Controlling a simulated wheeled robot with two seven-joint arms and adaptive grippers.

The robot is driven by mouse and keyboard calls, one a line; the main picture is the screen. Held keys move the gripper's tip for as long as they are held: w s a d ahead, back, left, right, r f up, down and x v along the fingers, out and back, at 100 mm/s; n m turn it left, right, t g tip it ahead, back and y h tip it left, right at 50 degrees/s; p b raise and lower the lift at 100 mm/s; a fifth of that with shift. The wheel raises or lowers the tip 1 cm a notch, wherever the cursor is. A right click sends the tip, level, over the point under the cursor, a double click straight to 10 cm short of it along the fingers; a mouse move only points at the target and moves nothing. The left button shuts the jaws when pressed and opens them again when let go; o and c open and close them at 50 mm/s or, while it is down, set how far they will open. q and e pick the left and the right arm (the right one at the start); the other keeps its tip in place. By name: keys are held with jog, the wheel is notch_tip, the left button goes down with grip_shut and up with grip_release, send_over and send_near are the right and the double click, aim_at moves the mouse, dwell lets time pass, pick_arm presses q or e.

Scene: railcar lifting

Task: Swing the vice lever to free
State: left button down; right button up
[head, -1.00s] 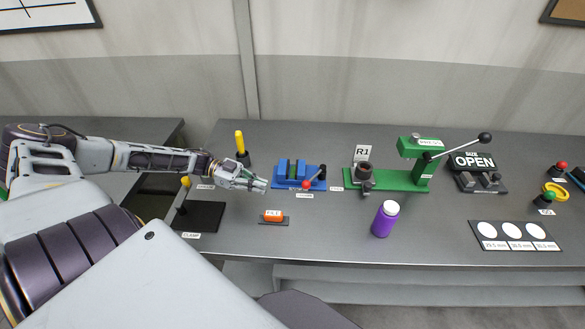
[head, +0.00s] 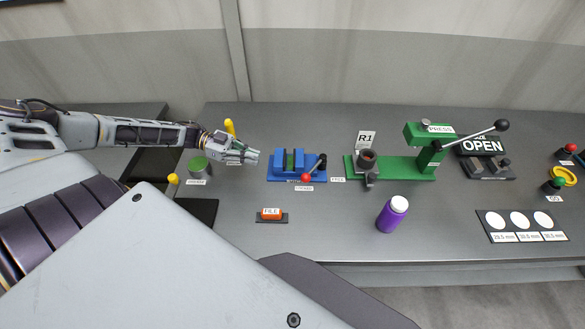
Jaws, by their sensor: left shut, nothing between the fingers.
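The blue vice (head: 283,171) stands on the bench near the middle of the head view. Its lever (head: 315,168) has a red ball at the lower left end and a dark knob at the upper right end. Small labels lie in front of the vice and to its right; the right one seems to read FREE. My left gripper (head: 252,157) is shut and empty, left of the vice and apart from it. My right gripper is not in view.
A green press (head: 420,160) with a long lever stands right of the vice. A green-topped cylinder (head: 199,166) and yellow handles are at left.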

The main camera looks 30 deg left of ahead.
aim_at(304, 174)
pick_arm(q)
jog(key=shift+d, duration=0.1)
jog(key=shift+b+x, duration=0.3)
jog(key=shift+x, duration=6.65)
